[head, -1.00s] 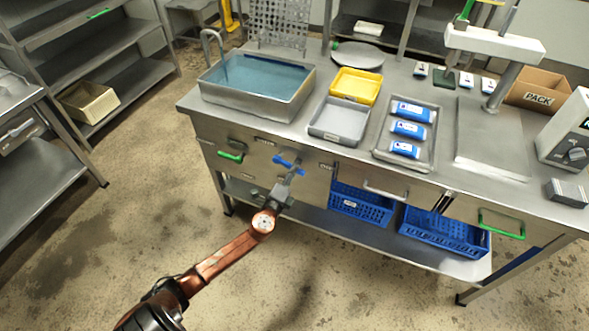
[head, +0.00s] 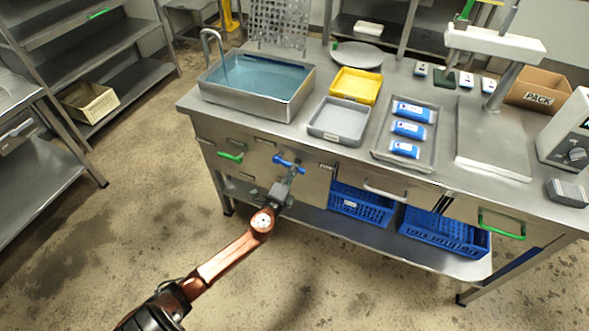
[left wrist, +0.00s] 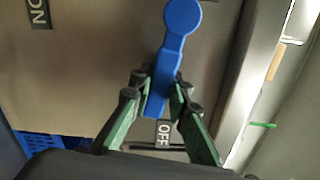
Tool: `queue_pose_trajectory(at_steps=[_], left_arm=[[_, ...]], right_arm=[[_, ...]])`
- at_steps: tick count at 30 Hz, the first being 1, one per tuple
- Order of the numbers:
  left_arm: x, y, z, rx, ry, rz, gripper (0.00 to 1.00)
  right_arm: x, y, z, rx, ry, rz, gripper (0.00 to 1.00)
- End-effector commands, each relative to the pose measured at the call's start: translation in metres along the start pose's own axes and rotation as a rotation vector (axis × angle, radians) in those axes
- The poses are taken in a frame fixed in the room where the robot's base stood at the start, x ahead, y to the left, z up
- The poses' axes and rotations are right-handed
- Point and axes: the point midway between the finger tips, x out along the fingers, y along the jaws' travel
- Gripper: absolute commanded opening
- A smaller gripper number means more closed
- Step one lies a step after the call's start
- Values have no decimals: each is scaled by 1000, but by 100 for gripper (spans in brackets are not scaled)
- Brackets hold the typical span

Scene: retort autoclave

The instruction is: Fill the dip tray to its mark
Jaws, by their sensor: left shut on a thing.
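A deep metal tray (head: 250,104) at the back left of the bench holds blue water, its surface below the rim. A curved tap (head: 206,44) stands at its left end; I cannot tell whether water runs from it. I cannot make out a fill mark. A blue valve lever (head: 280,160) is on the bench front below the tray. My left gripper (head: 292,172) is shut on this lever. In the left wrist view the green-padded fingers (left wrist: 160,90) close around the lower part of the lever (left wrist: 181,20). An OFF label (left wrist: 164,133) is by the fingers. My right gripper is not in view.
A yellow tray (head: 356,85), a grey tray (head: 338,121) and a metal tray with blue packs (head: 408,129) stand on the bench.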

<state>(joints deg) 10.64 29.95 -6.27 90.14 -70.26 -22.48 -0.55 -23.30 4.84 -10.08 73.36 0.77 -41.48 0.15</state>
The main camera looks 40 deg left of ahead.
Motion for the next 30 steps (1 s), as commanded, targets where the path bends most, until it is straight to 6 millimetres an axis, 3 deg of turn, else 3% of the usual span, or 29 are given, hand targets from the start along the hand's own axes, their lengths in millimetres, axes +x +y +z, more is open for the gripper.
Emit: queue_pose_trajectory(at_steps=[6,16,17,18,24,30], left_arm=[[0,-13,1,-189,-2,0,0],[0,-14,2,-212,-1,0,0],[0,-14,2,-212,-1,0,18],[0,-14,2,-211,-1,0,21],[0,-15,2,-209,-1,0,34],[0,-15,2,-207,-1,0,35]], right_arm=[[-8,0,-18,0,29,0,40],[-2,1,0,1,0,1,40],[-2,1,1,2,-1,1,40],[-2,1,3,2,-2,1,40],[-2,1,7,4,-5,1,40],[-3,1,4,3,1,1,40]])
